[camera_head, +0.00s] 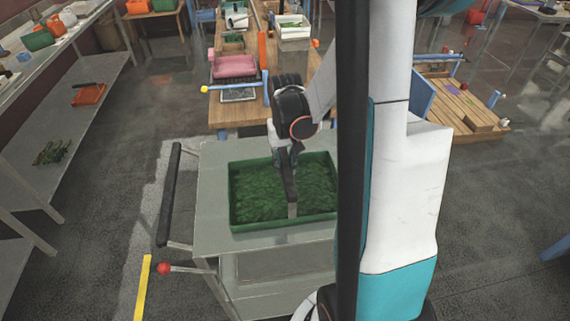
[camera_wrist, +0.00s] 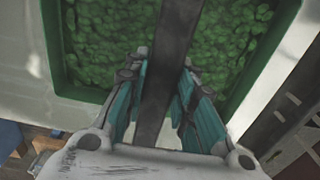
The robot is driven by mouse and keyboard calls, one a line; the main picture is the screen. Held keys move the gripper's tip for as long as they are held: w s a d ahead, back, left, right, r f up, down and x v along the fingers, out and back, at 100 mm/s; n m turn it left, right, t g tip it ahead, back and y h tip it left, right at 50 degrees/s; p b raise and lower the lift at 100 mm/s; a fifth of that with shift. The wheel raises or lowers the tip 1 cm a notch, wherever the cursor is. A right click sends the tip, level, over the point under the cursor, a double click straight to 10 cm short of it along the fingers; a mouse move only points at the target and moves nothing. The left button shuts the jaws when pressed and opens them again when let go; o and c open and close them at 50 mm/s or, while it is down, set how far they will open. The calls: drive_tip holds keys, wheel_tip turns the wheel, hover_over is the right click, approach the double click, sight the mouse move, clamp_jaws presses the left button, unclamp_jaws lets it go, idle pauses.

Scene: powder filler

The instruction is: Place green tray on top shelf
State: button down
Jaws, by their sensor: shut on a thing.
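The green tray (camera_head: 234,205), filled with green leafy-looking contents, sits on the top of a grey cart (camera_head: 215,165) in the head view. A dark bar-like handle (camera_head: 290,185) runs across the tray's middle. My gripper (camera_head: 285,165) is above the tray, shut on this handle. In the wrist view, the teal finger pads (camera_wrist: 160,95) stand on both sides of the dark handle (camera_wrist: 172,60), with the green tray (camera_wrist: 60,60) beneath. My arm hides the tray's right edge in the head view.
A black push handle (camera_head: 170,195) and a red-knobbed lever (camera_head: 164,268) stick out at the cart's left. A wooden table (camera_head: 225,112) with a pink container (camera_head: 233,66) stands behind. A long shelved bench (camera_head: 100,75) lines the left; floor between is clear.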

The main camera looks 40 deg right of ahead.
drive_tip(key=shift+f, duration=0.2)
drive_tip(key=c, duration=1.3)
unclamp_jaws()
drive_tip(key=shift+r, duration=0.1)
drive_tip(key=shift+c, duration=0.2)
wheel_tip(320, 180, up, 12)
drive_tip(key=p, duration=0.1)
drive_tip(key=shift+r+p, duration=0.15)
drive_tip(key=shift+p, duration=0.2)
drive_tip(key=shift+a, duration=0.1)
